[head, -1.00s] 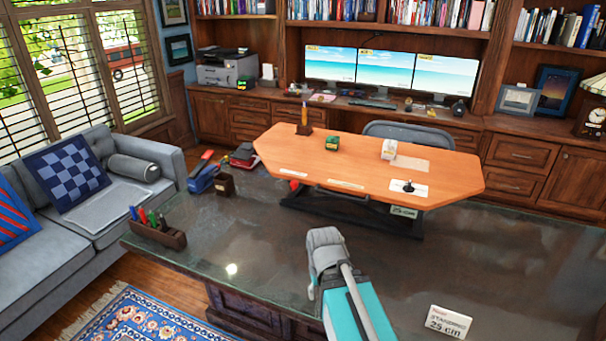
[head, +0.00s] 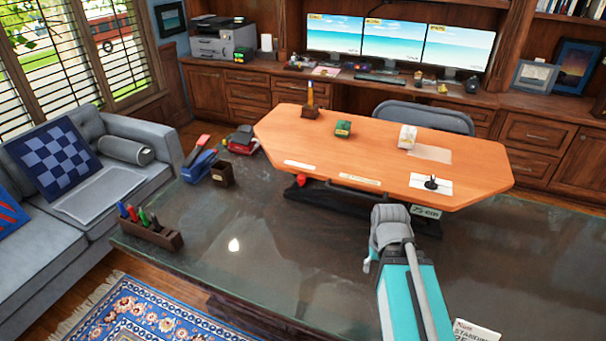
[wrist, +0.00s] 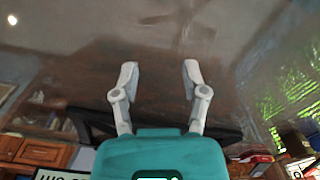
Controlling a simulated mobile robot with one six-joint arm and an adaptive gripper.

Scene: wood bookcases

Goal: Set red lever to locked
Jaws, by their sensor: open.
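A small red knob (head: 301,180), which looks like the red lever, shows under the front left edge of the orange sit-stand desktop (head: 300,148). Its shaft and setting are too small to tell. My arm reaches in from the bottom of the head view and ends just in front of the desktop, to the right of the red knob. In the wrist view my gripper (wrist: 160,72) is open and empty, its two fingers apart above the dark glossy table. I cannot make out the red lever surely in the wrist view.
The glossy table (head: 290,245) is clear in front of the desktop. A pen box (head: 150,232), a blue stapler (head: 198,165) and a brown cup (head: 222,174) stand at left. A "25 cm" label (head: 426,212) sits under the desktop's right side; a "STANDING" card (head: 475,332) lies in front.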

